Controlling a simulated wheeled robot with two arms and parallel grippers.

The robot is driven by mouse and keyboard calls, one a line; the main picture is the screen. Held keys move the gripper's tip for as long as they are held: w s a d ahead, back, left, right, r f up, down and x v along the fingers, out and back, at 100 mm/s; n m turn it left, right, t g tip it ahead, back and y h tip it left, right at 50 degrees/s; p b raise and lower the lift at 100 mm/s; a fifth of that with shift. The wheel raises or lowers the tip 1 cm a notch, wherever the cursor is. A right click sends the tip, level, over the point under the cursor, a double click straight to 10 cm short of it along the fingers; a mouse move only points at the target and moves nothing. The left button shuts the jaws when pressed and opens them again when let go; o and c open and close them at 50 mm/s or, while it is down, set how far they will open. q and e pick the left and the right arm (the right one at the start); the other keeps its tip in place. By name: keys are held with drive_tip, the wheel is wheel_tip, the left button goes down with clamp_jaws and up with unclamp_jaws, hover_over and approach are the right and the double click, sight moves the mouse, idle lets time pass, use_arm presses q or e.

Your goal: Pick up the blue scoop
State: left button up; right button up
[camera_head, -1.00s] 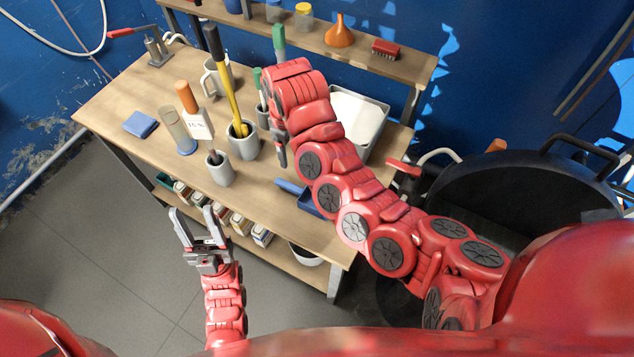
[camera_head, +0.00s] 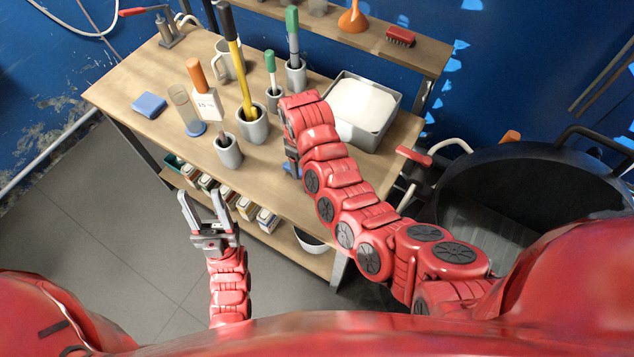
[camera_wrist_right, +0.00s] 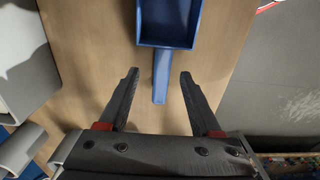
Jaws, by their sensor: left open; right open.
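The blue scoop (camera_wrist_right: 162,75) lies on the wooden bench top (camera_wrist_right: 100,45), its pan at the top of the right wrist view and its handle pointing toward my gripper. My right gripper (camera_wrist_right: 158,78) is open, with one finger on each side of the handle's line; I cannot tell its height over the bench. In the head view the right gripper (camera_head: 291,158) is over the bench's front part, and my arm hides most of the scoop. My left gripper (camera_head: 206,198) is open and empty in front of the bench, over the floor.
Grey cups with tools, such as the yellow-handled one (camera_head: 252,125), stand left of my right gripper. A grey tray (camera_head: 345,130) holding something white stands behind it. A blue block (camera_head: 149,104) lies at the left. A large black vat (camera_head: 530,180) stands at the right.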

drive_tip(key=f, duration=0.1)
drive_tip(key=f+p, duration=0.1)
drive_tip(key=f, duration=0.1)
drive_tip(key=shift+s+d+p, duration=0.1)
drive_tip(key=shift+s+p, duration=0.15)
drive_tip(key=shift+p, duration=0.05)
drive_tip(key=shift+f, duration=0.8)
drive_tip(key=shift+c, duration=0.3)
clamp_jaws()
